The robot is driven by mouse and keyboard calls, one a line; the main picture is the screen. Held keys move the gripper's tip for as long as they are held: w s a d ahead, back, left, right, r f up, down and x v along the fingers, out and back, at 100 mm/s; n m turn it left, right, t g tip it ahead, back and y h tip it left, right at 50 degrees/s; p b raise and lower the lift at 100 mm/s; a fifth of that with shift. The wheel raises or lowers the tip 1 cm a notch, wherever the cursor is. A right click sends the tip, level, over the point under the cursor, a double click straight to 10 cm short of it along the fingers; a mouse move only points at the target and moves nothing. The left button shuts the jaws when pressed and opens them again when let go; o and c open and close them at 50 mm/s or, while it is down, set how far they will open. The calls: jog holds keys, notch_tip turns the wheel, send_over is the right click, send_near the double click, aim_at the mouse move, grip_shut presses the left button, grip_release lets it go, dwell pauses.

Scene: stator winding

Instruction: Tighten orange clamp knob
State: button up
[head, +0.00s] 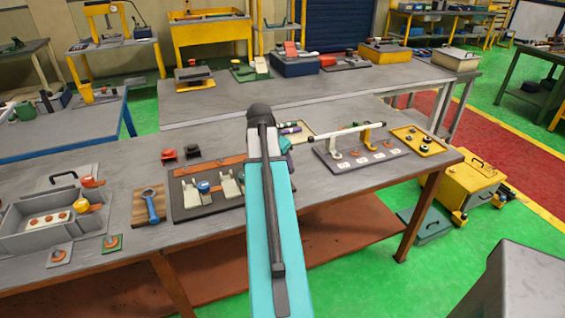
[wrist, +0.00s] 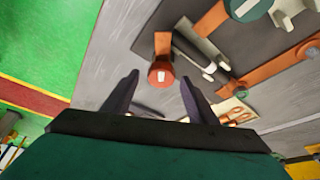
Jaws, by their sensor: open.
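In the wrist view, an orange-red round knob (wrist: 161,74) with a pale mark on its face sits at the end of a short orange bar. My gripper (wrist: 159,79) is open, with its two dark fingers on either side of the knob in the picture. I see no contact, and the depth gap cannot be told. A grey clamp-like part (wrist: 200,50) lies beside the knob. In the head view, my arm hides the gripper's fingers and the knob. A dark board (head: 190,211) with orange strips and pale clamp parts lies left of my arm.
In the head view, a grey plate (head: 365,172) with a white bar and a yellow tray (head: 418,140) lie right of my arm. A blue-handled tool (head: 151,206) and a grey bin (head: 45,222) are at left. The wrist view shows green floor beyond the bench edge.

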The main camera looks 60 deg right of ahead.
jog(key=shift+a+r, duration=0.1)
jog(key=b+v, duration=0.2)
jog(key=v, duration=1.1)
jog(key=shift+r, duration=0.3)
jog(key=shift+r, duration=0.1)
dwell(0.4)
